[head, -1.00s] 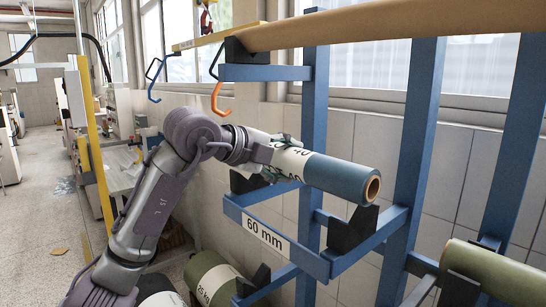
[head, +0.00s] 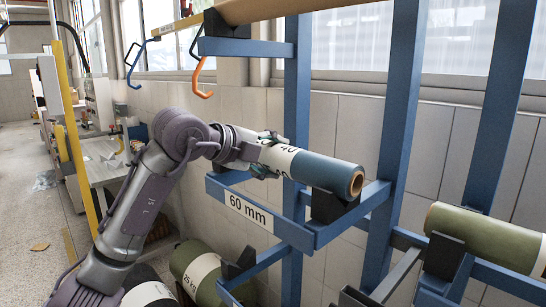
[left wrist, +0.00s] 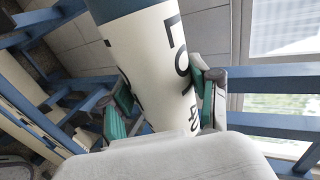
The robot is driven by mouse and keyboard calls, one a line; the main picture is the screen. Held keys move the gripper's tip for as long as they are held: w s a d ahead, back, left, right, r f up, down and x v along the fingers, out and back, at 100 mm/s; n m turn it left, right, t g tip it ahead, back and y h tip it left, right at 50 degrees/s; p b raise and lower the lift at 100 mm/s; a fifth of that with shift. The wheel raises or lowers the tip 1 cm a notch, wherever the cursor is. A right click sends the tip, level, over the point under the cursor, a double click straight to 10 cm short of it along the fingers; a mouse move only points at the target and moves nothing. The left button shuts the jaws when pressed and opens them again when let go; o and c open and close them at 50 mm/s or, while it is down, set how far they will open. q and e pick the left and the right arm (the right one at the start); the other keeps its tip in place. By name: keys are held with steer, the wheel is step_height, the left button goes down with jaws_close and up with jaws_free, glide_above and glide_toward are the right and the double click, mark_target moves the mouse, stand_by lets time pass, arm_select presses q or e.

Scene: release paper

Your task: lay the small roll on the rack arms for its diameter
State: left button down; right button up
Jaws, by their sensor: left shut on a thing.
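The small blue roll (head: 325,173) has a white lettered label and a brown core at its open end. My left gripper (head: 268,155) is shut on its labelled part. In the left wrist view, the green-padded fingers sit on both sides of the roll (left wrist: 160,65). The roll lies nearly level over the rack arms marked "60 mm" (head: 250,211). Its free end is right above the black cradle (head: 335,205) on the right arm; I cannot tell whether they touch. The cradle on the left arm is mostly hidden behind my gripper. My right gripper is not in view.
A long brown roll (head: 300,9) rests on the upper arms. Olive rolls lie lower, at right (head: 485,238) and below left (head: 200,270). Orange (head: 203,80) and blue hooks hang at upper left. Blue uprights (head: 397,130) stand behind the roll.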

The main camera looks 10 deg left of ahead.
arm_select(q)
steer(key=shift+c, duration=0.9)
jaws_free()
steer(key=shift+f, duration=0.1)
steer(key=shift+s+a, duration=0.1)
